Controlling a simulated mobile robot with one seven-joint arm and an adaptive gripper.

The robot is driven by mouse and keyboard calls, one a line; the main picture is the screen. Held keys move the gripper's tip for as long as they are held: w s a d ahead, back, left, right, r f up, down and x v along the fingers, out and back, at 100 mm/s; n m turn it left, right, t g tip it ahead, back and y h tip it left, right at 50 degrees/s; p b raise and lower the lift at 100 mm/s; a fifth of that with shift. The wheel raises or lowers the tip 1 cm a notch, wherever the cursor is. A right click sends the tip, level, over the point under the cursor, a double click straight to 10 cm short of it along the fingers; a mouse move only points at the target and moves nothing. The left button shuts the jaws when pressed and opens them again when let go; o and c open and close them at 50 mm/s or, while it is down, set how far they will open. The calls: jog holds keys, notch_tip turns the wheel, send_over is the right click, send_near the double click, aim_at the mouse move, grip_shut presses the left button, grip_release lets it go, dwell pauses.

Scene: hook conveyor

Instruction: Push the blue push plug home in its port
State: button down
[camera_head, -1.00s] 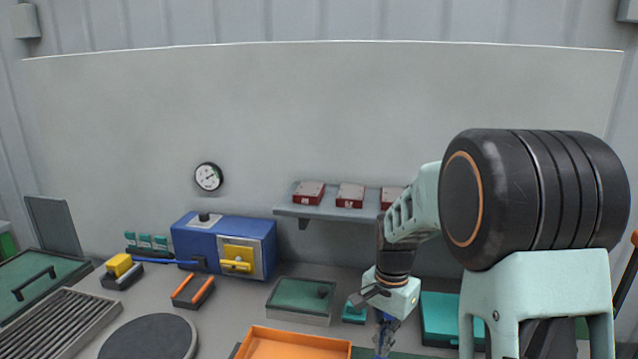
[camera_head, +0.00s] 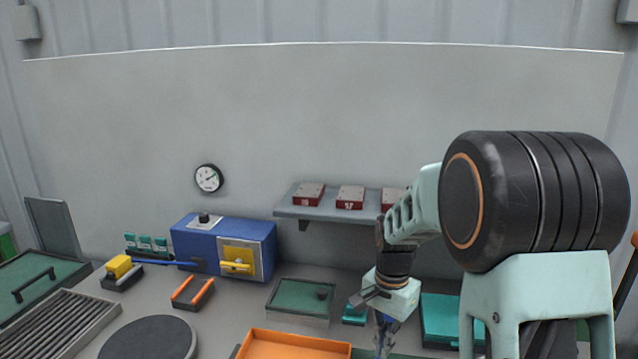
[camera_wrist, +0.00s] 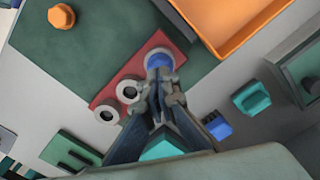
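The blue push plug (camera_wrist: 158,61) sits in a pale ring port at the upper right end of a red block (camera_wrist: 131,79) in the wrist view. How deep it sits cannot be told. Two other pale ring ports (camera_wrist: 128,90) on the block show dark, empty holes. My gripper (camera_wrist: 160,76) has its fingertips close together, just beside the plug and overlapping its lower edge in the picture; contact cannot be confirmed. In the head view my gripper (camera_head: 384,346) points down at the bottom edge, and the plug and red block are not visible.
An orange tray (camera_wrist: 233,20) lies near the plug; it also shows in the head view (camera_head: 295,343). A blue block (camera_wrist: 217,127) and a teal block (camera_wrist: 251,98) stand beside my gripper. A green board (camera_wrist: 95,45) carries an orange knob (camera_wrist: 61,16).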

jog(key=shift+f+b, duration=0.95)
jog(key=shift+f, duration=0.35)
dwell(0.5)
jog(key=shift+r+p, duration=2.65)
jog(key=shift+r, duration=0.95)
